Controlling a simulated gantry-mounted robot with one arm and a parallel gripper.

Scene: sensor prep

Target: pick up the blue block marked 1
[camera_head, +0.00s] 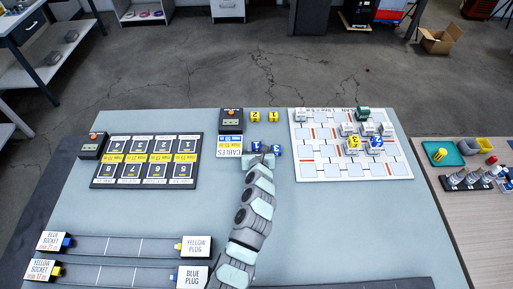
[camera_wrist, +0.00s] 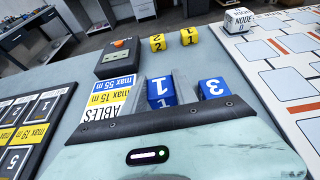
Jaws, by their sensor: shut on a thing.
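The blue block marked 1 (camera_wrist: 161,92) sits between the two fingers of my gripper (camera_wrist: 163,88) in the wrist view, and the gripper is shut on it. In the head view the block (camera_head: 256,147) shows just beyond my gripper (camera_head: 258,158), partly hidden by it. I cannot tell whether it is clear of the table.
Yellow blocks marked 2 (camera_head: 255,117) and 1 (camera_head: 272,116) stand behind. A black box (camera_head: 231,121) and a cables card (camera_head: 229,147) are to the left. The white board (camera_head: 315,170) with several blocks lies right. A numbered panel (camera_head: 146,160) lies far left.

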